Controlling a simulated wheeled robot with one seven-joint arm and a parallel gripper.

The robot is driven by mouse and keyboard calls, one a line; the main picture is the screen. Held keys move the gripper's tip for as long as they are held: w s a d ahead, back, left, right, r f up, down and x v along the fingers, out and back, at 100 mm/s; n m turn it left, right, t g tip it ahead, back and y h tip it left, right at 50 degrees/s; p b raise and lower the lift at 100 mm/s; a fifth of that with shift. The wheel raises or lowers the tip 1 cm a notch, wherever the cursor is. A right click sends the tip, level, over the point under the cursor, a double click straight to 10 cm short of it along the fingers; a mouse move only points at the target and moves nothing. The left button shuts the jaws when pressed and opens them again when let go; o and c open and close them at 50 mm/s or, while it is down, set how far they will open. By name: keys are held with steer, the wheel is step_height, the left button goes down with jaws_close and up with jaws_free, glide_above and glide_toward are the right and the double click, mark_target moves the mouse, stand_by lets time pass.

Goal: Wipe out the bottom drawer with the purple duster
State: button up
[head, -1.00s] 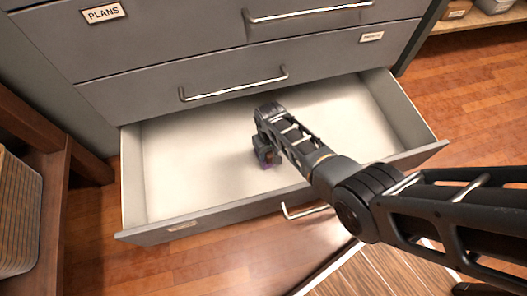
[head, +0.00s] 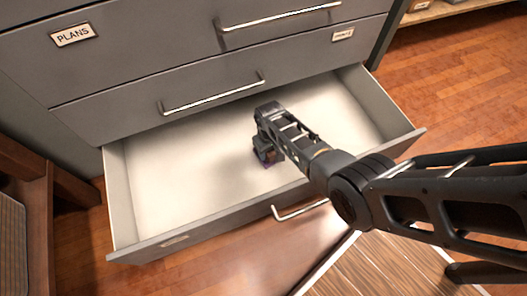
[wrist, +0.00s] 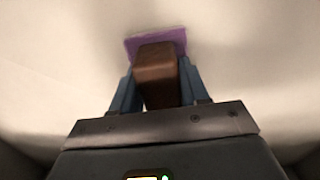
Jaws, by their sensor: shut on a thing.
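The bottom drawer (head: 150,182) is pulled out of the grey cabinet, and its pale inside looks empty apart from my gripper and the duster. My gripper (head: 266,154) reaches down into the drawer near the middle of its floor. In the wrist view my gripper (wrist: 155,85) is shut on the brown block-shaped handle of the purple duster (wrist: 136,43). The duster's purple pad shows beyond the handle, against the pale drawer floor; I cannot tell for sure whether it touches. In the head view the duster is mostly hidden by my gripper.
Closed drawers with metal handles (head: 212,95) stand above the open one. The open drawer's front wall (head: 140,249) and side walls surround my gripper. A dark wooden shelf (head: 35,190) is at the left. A striped wooden board or mat (head: 385,270) lies on the floor in front.

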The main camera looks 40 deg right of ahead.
steer(key=shift+s+d+f, duration=0.1)
steer(key=shift+s+d, duration=0.25)
steer(key=shift+d, duration=0.45)
steer(key=shift+s+d+r, duration=0.1)
steer(key=shift+s+d, duration=0.2)
steer(key=shift+d, duration=0.45)
steer(key=shift+s+d+f, duration=0.1)
steer(key=shift+s+d, duration=0.25)
steer(key=shift+d, duration=0.45)
step_height(320, 180, up, 6)
steer(key=p, duration=0.6)
steer(key=shift+w, duration=0.15)
step_height(320, 180, up, 3)
steer(key=p, duration=0.3)
